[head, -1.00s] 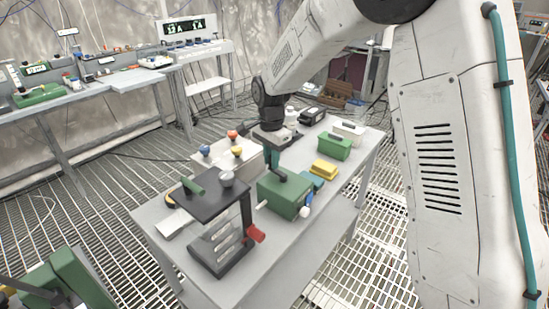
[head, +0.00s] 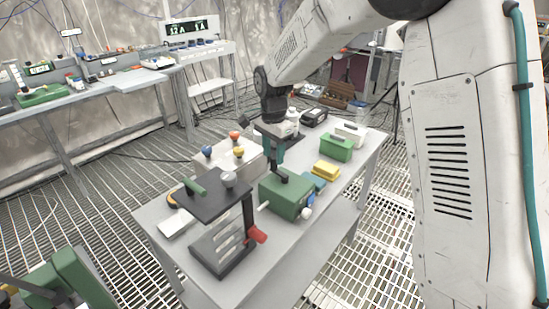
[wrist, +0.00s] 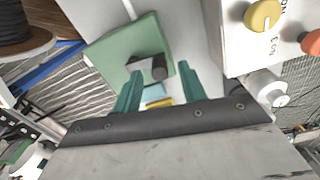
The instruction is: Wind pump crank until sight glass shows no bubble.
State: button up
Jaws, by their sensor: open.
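A green box-shaped unit (head: 286,198) stands on the grey table, with a small dark crank-like part on its top. I take it for the pump. In the wrist view its green top (wrist: 115,50) and the dark crank knob (wrist: 158,67) show just beyond my fingers. My gripper (head: 279,166) is above the unit, pointing down. In the wrist view my gripper (wrist: 158,90) has its teal fingers apart, with the knob between their lines of reach; contact cannot be told. A sight glass or bubble cannot be made out.
A black stand with a red lever (head: 257,235) is at the near left. A white box with coloured knobs (head: 228,160) stands behind, close to the gripper. A yellow block (head: 326,170) and a green case (head: 336,148) lie right. The table's near right edge is bare.

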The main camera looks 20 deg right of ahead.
jog(key=shift+r, duration=2.6)
